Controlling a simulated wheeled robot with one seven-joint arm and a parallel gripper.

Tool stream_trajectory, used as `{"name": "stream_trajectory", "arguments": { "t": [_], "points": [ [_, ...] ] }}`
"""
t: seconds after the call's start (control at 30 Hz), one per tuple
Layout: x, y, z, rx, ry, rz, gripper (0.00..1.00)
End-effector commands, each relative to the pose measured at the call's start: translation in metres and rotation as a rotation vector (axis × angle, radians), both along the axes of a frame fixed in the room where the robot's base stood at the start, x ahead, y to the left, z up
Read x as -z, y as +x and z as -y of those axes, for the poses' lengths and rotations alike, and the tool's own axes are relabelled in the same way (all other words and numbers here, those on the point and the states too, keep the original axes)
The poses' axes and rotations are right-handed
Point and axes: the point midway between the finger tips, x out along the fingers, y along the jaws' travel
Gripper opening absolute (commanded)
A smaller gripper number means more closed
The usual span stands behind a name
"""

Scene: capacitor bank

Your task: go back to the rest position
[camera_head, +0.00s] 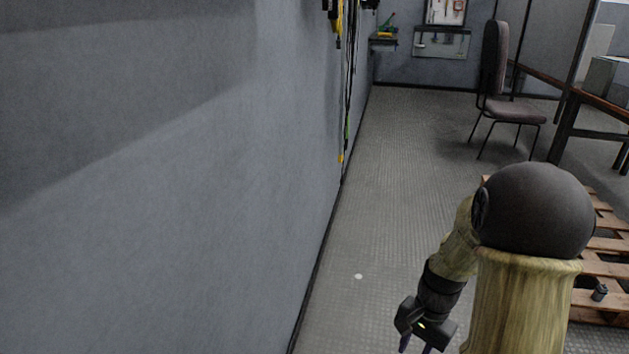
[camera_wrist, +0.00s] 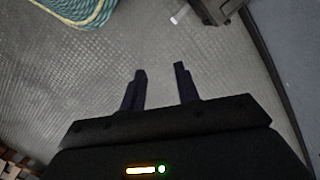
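My gripper (camera_head: 416,344) shows at the bottom of the head view, low over the grey floor (camera_head: 370,220), with its fingertips cut off by the frame edge. In the wrist view my gripper (camera_wrist: 160,72) has its two dark fingers apart, with only bare floor between them. It is open and empty.
A grey wall (camera_head: 180,180) runs along the left, with cables (camera_head: 345,90) hanging on it. A wooden pallet (camera_head: 610,262) lies at the right. A chair (camera_head: 512,108) and a table (camera_head: 575,92) stand farther back. A coiled rope (camera_wrist: 78,10) shows in the wrist view. The floor strip beside the wall is mostly clear.

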Motion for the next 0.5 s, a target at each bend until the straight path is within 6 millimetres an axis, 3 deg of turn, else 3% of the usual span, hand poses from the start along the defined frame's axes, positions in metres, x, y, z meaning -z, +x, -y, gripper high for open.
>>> {"name": "stream_trajectory", "arguments": {
  "t": [0.03,0.2,0.5],
  "points": [
    [-0.017,-0.004,-0.007,-0.066,-0.015,0.037,0.32],
    [-0.052,-0.019,-0.025,-0.285,-0.064,0.151,0.32],
    [-0.098,-0.045,-0.050,-0.615,-0.140,0.319,0.32]
  ]
}}
